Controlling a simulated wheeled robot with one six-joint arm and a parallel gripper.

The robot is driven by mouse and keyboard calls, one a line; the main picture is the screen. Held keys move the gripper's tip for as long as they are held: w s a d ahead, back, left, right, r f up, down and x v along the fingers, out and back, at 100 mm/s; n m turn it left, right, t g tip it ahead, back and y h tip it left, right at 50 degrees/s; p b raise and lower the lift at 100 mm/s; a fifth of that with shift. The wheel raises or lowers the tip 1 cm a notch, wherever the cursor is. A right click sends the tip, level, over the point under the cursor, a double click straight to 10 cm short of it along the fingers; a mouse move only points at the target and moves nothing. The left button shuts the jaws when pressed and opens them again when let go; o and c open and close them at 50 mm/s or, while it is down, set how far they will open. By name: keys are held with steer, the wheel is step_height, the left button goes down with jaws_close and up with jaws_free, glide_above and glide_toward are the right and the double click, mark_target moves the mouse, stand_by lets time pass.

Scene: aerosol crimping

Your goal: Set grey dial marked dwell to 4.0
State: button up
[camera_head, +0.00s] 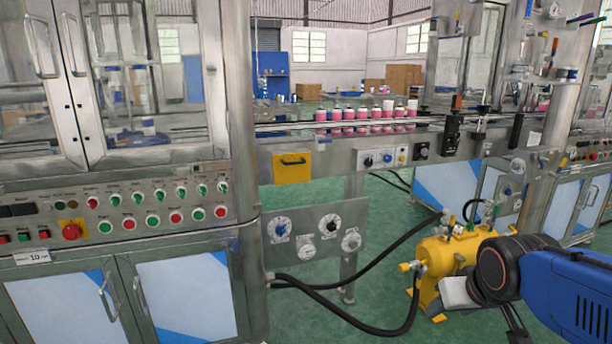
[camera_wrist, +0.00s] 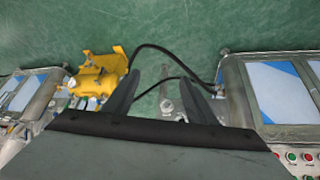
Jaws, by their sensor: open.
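A grey metal panel (camera_head: 305,208) hangs below the conveyor in the head view and carries several round dials. One has a blue knob (camera_head: 280,229) and one a black knob (camera_head: 332,226). A grey-knobbed dial (camera_head: 306,251) sits at the lower middle and another grey-knobbed dial (camera_head: 351,239) at the right. Their labels and pointer settings are too small to read, so I cannot tell which is dwell. My gripper (camera_wrist: 161,76) is open and empty in the wrist view, its dark fingers spread above the green floor, apart from the dials.
A yellow tank (camera_head: 447,254) stands right of the panel, with black hoses (camera_head: 345,318) curving across the floor to the machine. A cabinet with red and green buttons (camera_head: 128,223) is at left. Pink-filled containers (camera_head: 362,114) line the conveyor. Open green floor (camera_head: 375,215) lies beyond the panel.

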steer(key=s+a+g, duration=0.1)
steer(key=s, duration=0.9)
steer(key=shift+s+f+g, duration=0.2)
steer(key=shift+f+g, duration=0.05)
steer(key=shift+g, duration=0.05)
steer(key=shift+a, duration=0.15)
stand_by(0.6)
